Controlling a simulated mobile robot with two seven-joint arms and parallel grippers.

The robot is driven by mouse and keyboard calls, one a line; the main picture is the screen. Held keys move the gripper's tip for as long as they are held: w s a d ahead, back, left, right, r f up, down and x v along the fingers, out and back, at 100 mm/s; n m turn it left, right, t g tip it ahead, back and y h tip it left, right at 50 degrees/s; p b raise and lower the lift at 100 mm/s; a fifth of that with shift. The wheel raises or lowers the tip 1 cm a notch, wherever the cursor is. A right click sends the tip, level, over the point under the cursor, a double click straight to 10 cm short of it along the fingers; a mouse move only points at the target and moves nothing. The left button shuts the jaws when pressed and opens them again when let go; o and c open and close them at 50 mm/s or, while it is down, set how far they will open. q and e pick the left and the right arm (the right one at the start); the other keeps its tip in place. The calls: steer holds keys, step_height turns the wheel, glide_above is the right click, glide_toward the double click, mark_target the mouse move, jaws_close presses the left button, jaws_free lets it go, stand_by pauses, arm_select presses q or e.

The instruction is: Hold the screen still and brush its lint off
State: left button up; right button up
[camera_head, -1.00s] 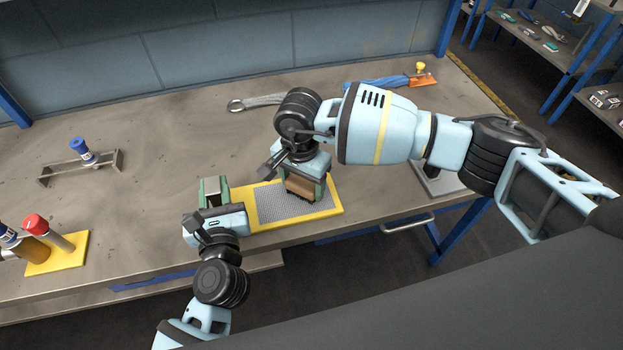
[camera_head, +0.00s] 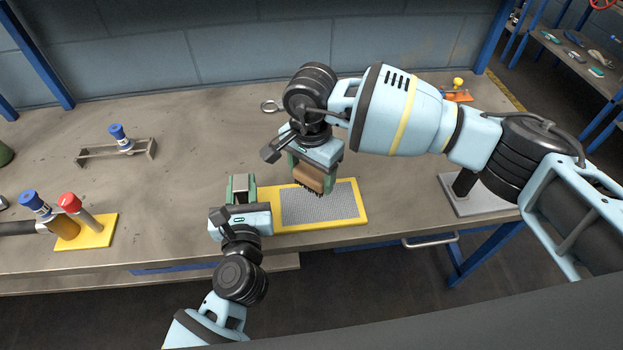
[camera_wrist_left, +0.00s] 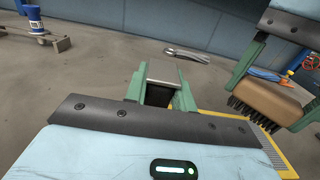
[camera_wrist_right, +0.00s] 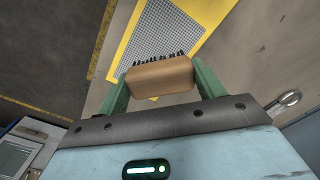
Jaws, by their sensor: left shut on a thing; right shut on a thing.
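The screen is a grey mesh panel in a yellow frame (camera_head: 354,221), lying flat near the bench's front edge. My left gripper (camera_head: 242,187) is shut at the screen's left end; exactly what part lies between its fingers is hard to see. My right gripper (camera_head: 316,167) is shut on a brush with a brown wooden block (camera_head: 311,177) and dark bristles. The brush is over the mesh's back part, bristles down; contact is unclear. The brush also shows in the left wrist view (camera_wrist_left: 268,98) and in the right wrist view (camera_wrist_right: 160,77). Lint cannot be made out.
A yellow stand (camera_head: 104,237) with red- and blue-capped cylinders is at the left. A metal bracket (camera_head: 135,151) with a blue-capped piece stands behind it. A grey plate (camera_head: 490,203) with a dark post is at the right. The bench (camera_head: 200,125) is clear behind the left gripper.

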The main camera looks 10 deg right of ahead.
steer(key=shift+r, duration=1.05)
arm_select(q)
steer(key=o, duration=1.1)
steer(key=shift+s, duration=3.75)
